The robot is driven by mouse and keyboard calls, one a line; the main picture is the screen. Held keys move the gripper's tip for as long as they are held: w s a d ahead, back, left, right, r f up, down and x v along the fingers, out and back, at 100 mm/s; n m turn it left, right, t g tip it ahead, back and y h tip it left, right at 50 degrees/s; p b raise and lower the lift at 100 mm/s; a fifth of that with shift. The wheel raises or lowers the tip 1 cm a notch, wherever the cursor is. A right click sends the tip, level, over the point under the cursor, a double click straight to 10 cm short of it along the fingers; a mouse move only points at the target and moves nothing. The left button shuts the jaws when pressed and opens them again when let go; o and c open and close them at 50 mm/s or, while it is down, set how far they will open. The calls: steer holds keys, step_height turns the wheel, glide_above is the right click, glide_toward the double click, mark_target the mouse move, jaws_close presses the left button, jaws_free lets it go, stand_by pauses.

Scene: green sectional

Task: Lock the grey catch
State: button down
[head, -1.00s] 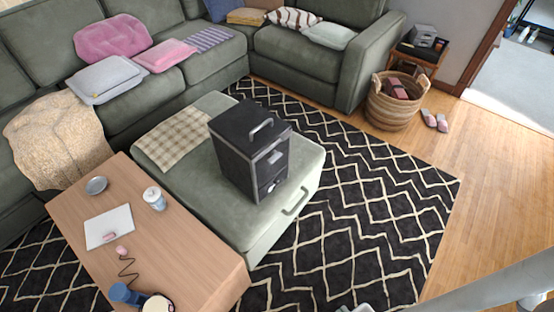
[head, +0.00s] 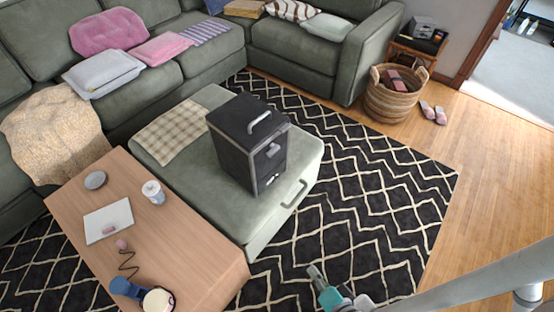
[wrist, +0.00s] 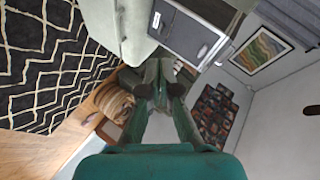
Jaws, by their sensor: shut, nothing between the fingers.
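A black box (head: 235,150) with a grey handle on its lid stands upright on the green ottoman (head: 225,205). The grey catch (head: 272,150) is on the upper part of its front face; I cannot tell whether it is locked. In the wrist view the box shows at the top, with the small grey catch (wrist: 203,50) on its dark front. My gripper (head: 314,270) is shut and empty, low in the head view, over the rug in front of the ottoman and well apart from the box. Its fingers (wrist: 160,88) show in the wrist view.
A grey drawer-style handle (head: 294,195) sticks out of the ottoman's side. The patterned rug (head: 370,200) to the right is clear. A basket (head: 392,100) stands farther back.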

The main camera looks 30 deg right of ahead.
mark_target(272, 150)
steer(key=w+d+f+m+y, duration=0.1)
steer(key=w+d+f+m, duration=0.15)
steer(key=w+m, duration=0.35)
steer(key=w+d+f+m+y, duration=0.15)
steer(key=w+f+m, duration=0.25)
steer(key=w, duration=0.5)
steer(key=w+d+r+m+y, duration=0.1)
steer(key=w+d+r+m, duration=0.2)
steer(key=w, duration=0.4)
steer(key=w+d+r+m+t+y, duration=0.1)
steer(key=w+d+r+m, duration=0.2)
steer(key=w+d+m, duration=0.3)
steer(key=shift+w+d+y, duration=0.35)
steer(key=shift+w+d, duration=0.5)
steer(key=shift+w, duration=0.2)
steer(key=x, duration=1)
steer(key=shift+r, duration=2.05)
